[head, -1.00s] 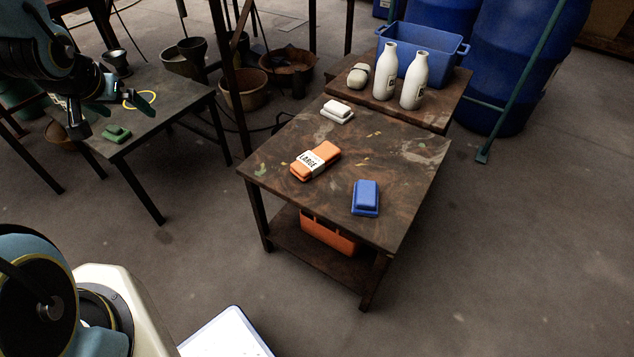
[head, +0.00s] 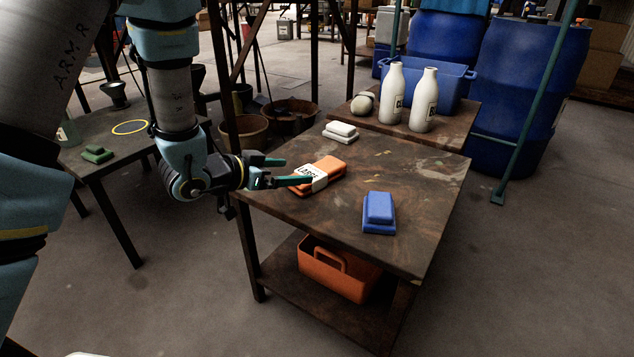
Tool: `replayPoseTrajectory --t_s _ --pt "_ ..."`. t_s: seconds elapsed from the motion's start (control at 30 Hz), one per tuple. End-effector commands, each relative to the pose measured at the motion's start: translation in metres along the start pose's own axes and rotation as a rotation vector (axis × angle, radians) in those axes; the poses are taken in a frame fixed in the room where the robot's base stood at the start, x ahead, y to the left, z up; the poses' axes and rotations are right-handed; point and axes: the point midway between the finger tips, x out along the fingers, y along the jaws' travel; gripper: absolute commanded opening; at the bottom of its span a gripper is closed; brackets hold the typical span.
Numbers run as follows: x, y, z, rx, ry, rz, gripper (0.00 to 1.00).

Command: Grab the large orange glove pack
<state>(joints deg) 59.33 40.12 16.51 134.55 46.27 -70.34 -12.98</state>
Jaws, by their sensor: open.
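The large orange glove pack (head: 327,168) lies on the brown worn table (head: 420,185), near its left edge. It has a white band with dark lettering, partly covered by a finger of my gripper. My gripper (head: 280,171) is open, its two teal fingers pointing right toward the pack's left end. One finger overlaps the pack in the picture; I cannot tell whether they touch. Nothing is between the fingers that I can make out.
On the same table are a blue pack (head: 379,212) and a white pack (head: 341,131). Two white bottles (head: 424,100) and a blue bin (head: 455,85) stand behind. An orange tote (head: 335,270) sits on the lower shelf. A green pack (head: 97,154) lies on the left table.

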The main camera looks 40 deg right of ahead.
Motion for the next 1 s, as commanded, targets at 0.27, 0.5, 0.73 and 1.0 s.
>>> replayPoseTrajectory --t_s 0.27,0.5,0.73,1.0 --pt "0.029 0.000 0.001 0.000 -0.001 -0.001 1.00" --pt "0.061 0.005 0.006 0.002 -0.002 0.000 1.00" --pt "0.080 0.004 0.004 0.000 -0.003 -0.002 1.00" --pt "0.080 0.003 0.003 0.000 -0.002 -0.003 0.93"
